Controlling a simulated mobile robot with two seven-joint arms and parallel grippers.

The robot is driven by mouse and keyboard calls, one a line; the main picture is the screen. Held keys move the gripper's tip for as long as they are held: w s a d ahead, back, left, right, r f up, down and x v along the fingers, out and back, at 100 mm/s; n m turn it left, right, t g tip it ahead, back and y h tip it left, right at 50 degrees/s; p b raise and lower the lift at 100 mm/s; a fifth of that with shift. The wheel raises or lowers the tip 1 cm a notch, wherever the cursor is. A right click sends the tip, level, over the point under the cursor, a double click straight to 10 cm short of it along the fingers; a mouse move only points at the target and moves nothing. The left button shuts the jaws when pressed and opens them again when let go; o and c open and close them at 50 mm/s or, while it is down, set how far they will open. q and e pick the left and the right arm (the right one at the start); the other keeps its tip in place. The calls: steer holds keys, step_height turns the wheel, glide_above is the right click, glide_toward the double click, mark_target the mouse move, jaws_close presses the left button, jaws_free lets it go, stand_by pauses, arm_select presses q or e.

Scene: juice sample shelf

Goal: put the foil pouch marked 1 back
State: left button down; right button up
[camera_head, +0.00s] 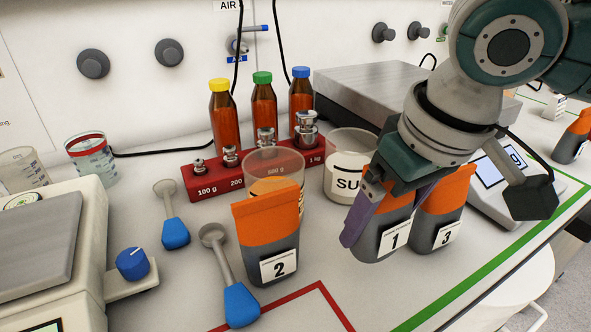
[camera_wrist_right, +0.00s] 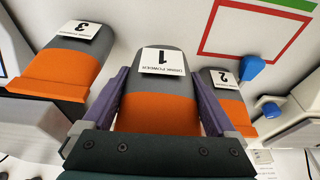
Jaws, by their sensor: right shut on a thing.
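The foil pouch marked 1 (camera_head: 372,246) is grey with an orange top and sits between my right gripper's (camera_head: 382,214) purple fingers. In the right wrist view pouch 1 (camera_wrist_right: 160,98) is upright between both fingers, label in plain sight. Its base is near the tabletop; I cannot tell whether it touches. Pouch 3 (camera_head: 436,232) is close to its right, partly behind it. Pouch 2 (camera_head: 270,238) stands apart to the left. My left gripper is not in view.
A beaker marked SU (camera_head: 343,178) stands behind pouch 1, and another beaker (camera_head: 275,165) behind pouch 2. Two blue-handled scoops (camera_head: 240,302) lie left. A red weight rack (camera_head: 212,183) is at the back. Bare table lies in front, with red tape (camera_head: 335,305) and green tape (camera_head: 450,291).

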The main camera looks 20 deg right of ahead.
mark_target(376, 243)
step_height(376, 243, down, 4)
steer(key=shift+f+b, duration=0.2)
steer(key=shift+b, duration=0.3)
steer(key=shift+f, duration=0.1)
steer(key=shift+f, duration=0.15)
steer(key=o, duration=1.5)
steer(key=shift+c, duration=0.2)
